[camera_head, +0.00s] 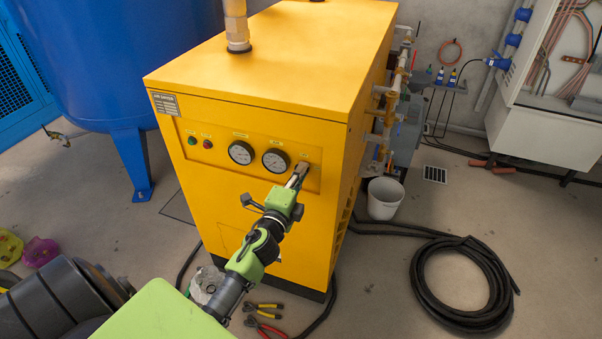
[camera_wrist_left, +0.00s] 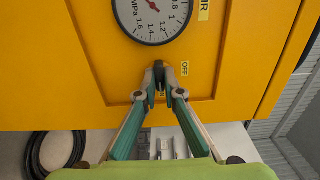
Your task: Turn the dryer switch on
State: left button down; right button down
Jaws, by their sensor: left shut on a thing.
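The yellow dryer (camera_head: 262,55) stands in the middle of the head view. Its front panel has two round gauges, a green and a red light, and the dryer switch at the right end. My left gripper (camera_head: 303,168) reaches this right end of the panel. In the left wrist view, my left gripper (camera_wrist_left: 159,77) is shut on the small dark dryer switch (camera_wrist_left: 160,86), which its fingertips mostly hide. A yellow OFF label (camera_wrist_left: 185,68) is just right of the fingertips. The switch's exact angle is hard to tell. My right gripper is not in view.
A gauge (camera_wrist_left: 152,14) sits close to the fingertips. A blue tank (camera_head: 120,60) stands left of the dryer; pipes and valves line its right side. A white bucket (camera_head: 384,198), coiled black hose (camera_head: 462,290) and pliers (camera_head: 264,310) lie on the floor.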

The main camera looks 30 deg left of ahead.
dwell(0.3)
pick_arm(q)
jog(key=c, duration=2.2)
grip_release()
jog(key=shift+o, duration=0.2)
jog(key=shift+s, duration=0.1)
jog(key=v, duration=1.2)
jog(key=shift+f, duration=0.1)
